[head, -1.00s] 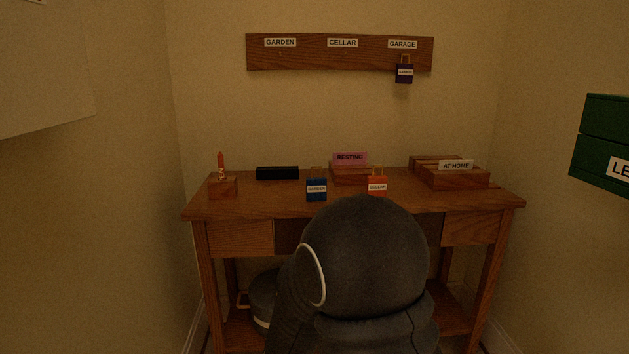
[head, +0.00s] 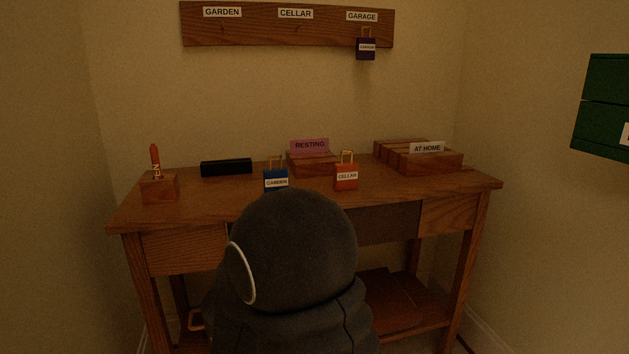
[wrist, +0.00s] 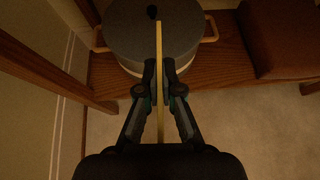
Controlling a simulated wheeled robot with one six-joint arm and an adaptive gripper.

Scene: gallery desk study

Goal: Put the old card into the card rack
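My gripper (wrist: 159,68) is shut on a thin, pale yellow card (wrist: 159,40), seen edge-on in the wrist view. Its face and any wording are hidden. The gripper hangs above the low shelf and carpet; it does not show in the head view. On the desk at right, a slotted wooden rack (head: 443,164) has a white AT HOME card (head: 427,148) upright at its front. A wooden block (head: 313,169) at the back middle bears a pink RESTING card (head: 309,145). I cannot tell which of these is the card rack.
Blue GARDEN padlock (head: 276,183) and orange CELLAR padlock (head: 346,178) stand on the desk (head: 215,205). A black case (head: 226,168) and red-topped stamp (head: 155,160) are left. A GARAGE padlock (head: 366,47) hangs above. A grey lidded pot (wrist: 125,35) sits below.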

